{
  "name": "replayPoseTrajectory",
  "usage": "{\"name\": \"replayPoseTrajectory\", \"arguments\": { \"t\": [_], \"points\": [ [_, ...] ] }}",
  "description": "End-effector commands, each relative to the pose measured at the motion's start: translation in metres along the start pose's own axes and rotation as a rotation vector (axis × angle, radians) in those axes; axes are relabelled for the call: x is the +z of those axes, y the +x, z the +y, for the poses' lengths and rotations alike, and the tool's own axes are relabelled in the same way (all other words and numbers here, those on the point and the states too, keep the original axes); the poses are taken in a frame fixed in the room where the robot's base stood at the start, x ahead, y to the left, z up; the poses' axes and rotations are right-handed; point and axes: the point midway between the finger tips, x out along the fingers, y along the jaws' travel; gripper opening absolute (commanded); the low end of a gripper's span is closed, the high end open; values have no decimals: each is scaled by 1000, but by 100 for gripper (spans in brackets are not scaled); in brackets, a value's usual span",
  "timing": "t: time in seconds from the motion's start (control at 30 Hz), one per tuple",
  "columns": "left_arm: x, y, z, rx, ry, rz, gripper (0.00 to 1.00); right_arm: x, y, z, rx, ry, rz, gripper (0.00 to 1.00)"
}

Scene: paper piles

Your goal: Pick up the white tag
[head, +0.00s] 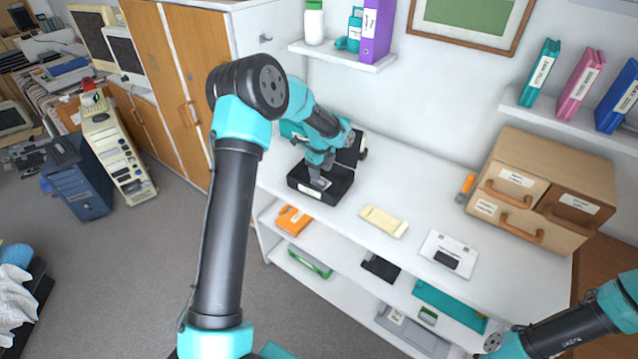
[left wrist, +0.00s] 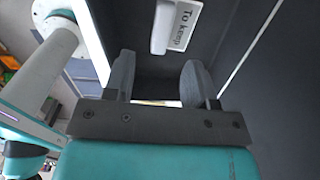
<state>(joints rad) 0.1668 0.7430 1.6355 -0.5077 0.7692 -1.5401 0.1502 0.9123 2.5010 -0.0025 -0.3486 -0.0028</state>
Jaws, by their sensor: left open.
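A black open box (head: 335,192) stands on the white counter, with its lid raised at the back. My left gripper (head: 319,182) reaches down into this box with its fingers apart. In the left wrist view the two grey fingers (left wrist: 158,88) are open, with dark box surfaces around them. A pale strip (left wrist: 158,103) shows low between the fingers; I cannot tell whether it is the white tag.
On the counter lie a cream block (head: 384,221) and a white flat case (head: 448,252). A wooden drawer unit (head: 543,190) stands at the right. Shelves below the counter hold several folders.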

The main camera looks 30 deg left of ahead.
Motion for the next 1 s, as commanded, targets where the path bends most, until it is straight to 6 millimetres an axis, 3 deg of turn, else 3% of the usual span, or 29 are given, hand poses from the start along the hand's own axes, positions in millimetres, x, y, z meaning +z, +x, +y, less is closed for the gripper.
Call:
{"name": "replayPoseTrajectory", "arguments": {
  "t": [0.43, 1.0],
  "points": [
    [5, 48, 0, 1, 0, 0, 51, 0, 0, 0, 0, 0, 0, 43],
    [5, 51, 0, -1, 0, 0, 48, 0, 0, 0, 0, 0, 0, 43]
  ]
}}
